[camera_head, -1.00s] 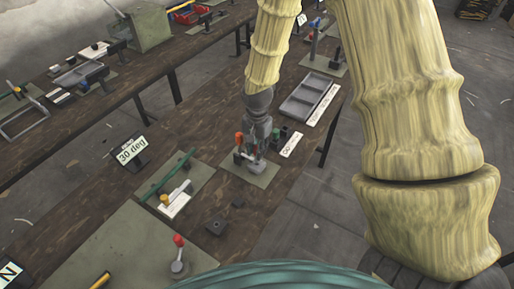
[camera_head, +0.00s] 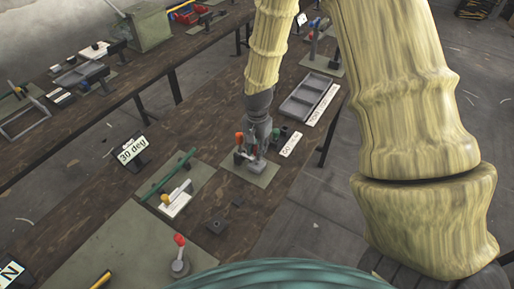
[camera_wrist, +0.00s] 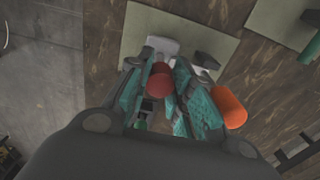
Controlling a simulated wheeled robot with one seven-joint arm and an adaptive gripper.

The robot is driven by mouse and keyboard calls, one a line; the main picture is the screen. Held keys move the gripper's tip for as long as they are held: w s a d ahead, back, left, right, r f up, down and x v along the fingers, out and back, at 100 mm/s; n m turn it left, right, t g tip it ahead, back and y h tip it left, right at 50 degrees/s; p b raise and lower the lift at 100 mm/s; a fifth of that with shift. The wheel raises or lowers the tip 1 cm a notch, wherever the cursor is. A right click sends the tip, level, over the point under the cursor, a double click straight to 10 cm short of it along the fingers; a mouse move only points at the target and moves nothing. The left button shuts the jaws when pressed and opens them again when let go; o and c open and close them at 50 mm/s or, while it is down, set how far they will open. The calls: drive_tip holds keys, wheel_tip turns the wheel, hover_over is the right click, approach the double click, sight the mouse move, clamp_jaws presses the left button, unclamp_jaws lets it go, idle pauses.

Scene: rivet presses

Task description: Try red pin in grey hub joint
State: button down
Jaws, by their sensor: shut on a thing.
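My gripper (camera_head: 254,152) points down over a grey-green mat on the bench. In the wrist view, my gripper's teal-padded fingers (camera_wrist: 160,100) are closed on the red pin (camera_wrist: 160,80), whose round end faces the camera. A pale grey piece (camera_wrist: 162,46), which looks like part of the grey hub joint, sits on the mat (camera_wrist: 135,40) just beyond the fingertips. The fingers hide much of it, so I cannot tell whether the pin is in a hole. An orange cylinder (camera_wrist: 228,106) stands close beside the right finger and also shows in the head view (camera_head: 239,137).
A small dark green part (camera_head: 276,133) and a label (camera_head: 291,145) are right of my gripper. A grey divided tray (camera_head: 302,100) lies behind. A mat with a green bar (camera_head: 168,176) is to the left. A red-knobbed lever (camera_head: 179,255) stands in front.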

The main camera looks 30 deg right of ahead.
drive_tip(key=shift+f, duration=0.35)
idle(0.6)
drive_tip(key=shift+r, duration=0.15)
idle(0.8)
drive_tip(key=shift+r+p, duration=2.2)
drive_tip(key=shift+r, duration=0.65)
